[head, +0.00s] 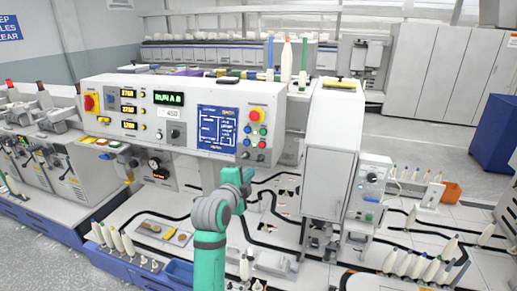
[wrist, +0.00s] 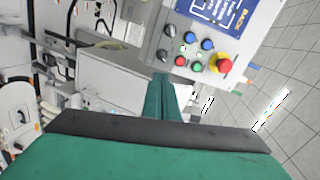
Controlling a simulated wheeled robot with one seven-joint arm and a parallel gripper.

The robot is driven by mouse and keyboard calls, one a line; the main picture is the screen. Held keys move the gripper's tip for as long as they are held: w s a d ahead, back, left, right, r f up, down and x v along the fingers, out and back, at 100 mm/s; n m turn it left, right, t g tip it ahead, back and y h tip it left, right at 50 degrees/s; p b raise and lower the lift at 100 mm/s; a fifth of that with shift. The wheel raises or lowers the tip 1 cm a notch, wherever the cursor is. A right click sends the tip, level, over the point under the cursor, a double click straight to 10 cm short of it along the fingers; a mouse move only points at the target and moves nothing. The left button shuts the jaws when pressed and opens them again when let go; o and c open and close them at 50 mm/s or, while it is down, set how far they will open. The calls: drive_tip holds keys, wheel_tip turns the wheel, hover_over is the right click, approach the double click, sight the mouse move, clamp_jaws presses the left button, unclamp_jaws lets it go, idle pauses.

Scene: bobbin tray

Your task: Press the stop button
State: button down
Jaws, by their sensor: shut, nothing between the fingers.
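The control panel (head: 180,150) carries a group of buttons at its right end. A large red mushroom button on a yellow base (head: 257,115) sits at the top of the group and also shows in the wrist view (wrist: 224,65). A small flat red button (wrist: 180,61) sits among green and blue buttons and black knobs. I cannot read which is labelled stop. My gripper (head: 244,174) is just below the panel's right end in the head view. In the wrist view its fingers (wrist: 162,78) are shut and empty, pointing towards the lower knob (wrist: 162,54); contact cannot be told.
A blue diagram screen (head: 217,130) is left of the buttons. A white cabinet (head: 327,150) stands right of the panel. Below lies a white deck with black tracks and several bobbins (head: 420,268). A small tray (head: 165,232) lies on the deck at lower left.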

sight(262, 145)
wheel_tip(262, 145, up, 6)
drive_tip(key=a+m, duration=0.1)
drive_tip(key=m, duration=0.1)
drive_tip(key=shift+w+g, duration=0.3)
drive_tip(key=shift+w, duration=0.15)
drive_tip(key=x, duration=1.3)
drive_tip(key=shift+w+d, duration=0.1)
drive_tip(key=shift+w, duration=0.2)
drive_tip(key=shift+w+f, duration=0.1)
drive_tip(key=shift+w, duration=0.1)
drive_tip(key=shift+d, duration=0.15)
